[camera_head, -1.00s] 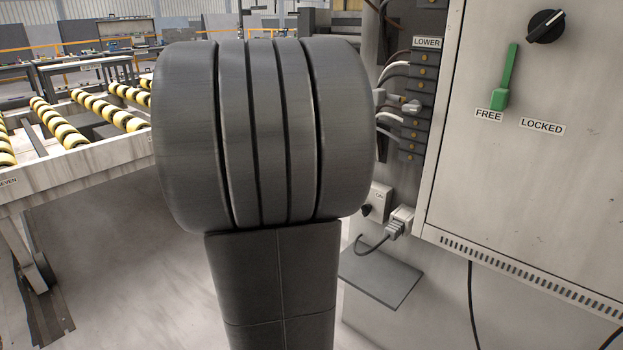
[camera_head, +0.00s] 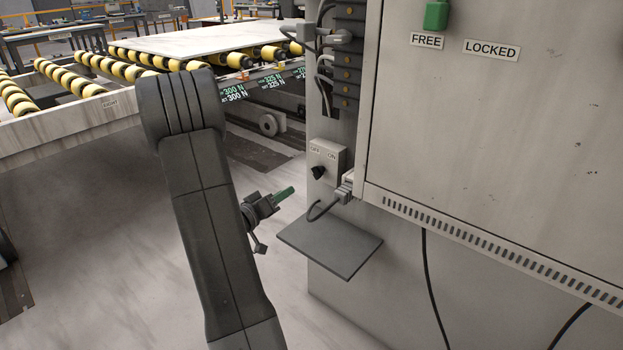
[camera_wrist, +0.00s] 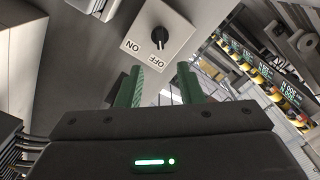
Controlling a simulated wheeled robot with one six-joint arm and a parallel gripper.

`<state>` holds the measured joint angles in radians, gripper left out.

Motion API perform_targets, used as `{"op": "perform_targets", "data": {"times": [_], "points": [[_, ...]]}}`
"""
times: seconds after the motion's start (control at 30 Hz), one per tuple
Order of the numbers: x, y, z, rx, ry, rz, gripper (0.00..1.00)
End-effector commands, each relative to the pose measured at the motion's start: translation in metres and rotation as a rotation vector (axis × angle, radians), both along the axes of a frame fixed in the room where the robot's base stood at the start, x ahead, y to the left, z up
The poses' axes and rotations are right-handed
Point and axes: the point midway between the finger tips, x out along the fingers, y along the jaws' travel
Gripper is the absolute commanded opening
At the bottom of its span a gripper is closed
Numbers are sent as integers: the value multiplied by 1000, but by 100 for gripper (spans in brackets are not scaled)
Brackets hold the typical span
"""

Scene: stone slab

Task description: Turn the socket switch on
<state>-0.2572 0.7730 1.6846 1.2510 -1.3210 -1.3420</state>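The socket switch is a pale box (camera_head: 329,160) with OFF and ON labels and a black knob (camera_head: 319,172), on the side of the cabinet. In the wrist view the box (camera_wrist: 178,22) and its knob (camera_wrist: 160,38) appear upside down beyond the fingertips. The knob seems to point toward OFF, but it is small. My gripper (camera_head: 284,192) is left of and slightly below the switch, apart from it. In the wrist view my gripper (camera_wrist: 160,72) has two green fingers spread apart with nothing between them.
A grey plug (camera_head: 345,189) with a cable sits right of the switch. A grey shelf (camera_head: 330,243) juts out below. The cabinet (camera_head: 480,130) fills the right, with a green handle (camera_head: 436,15) above FREE. A roller table (camera_head: 60,120) stands at the left.

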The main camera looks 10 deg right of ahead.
Motion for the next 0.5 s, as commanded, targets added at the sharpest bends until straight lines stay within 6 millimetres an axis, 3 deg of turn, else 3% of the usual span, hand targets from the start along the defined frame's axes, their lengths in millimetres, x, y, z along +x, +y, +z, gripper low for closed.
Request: {"op": "perform_targets", "data": {"times": [0.3,0.5], "points": [[41,-55,-2,1,-1,-3,34],[63,-82,-1,1,-2,0,34]]}}
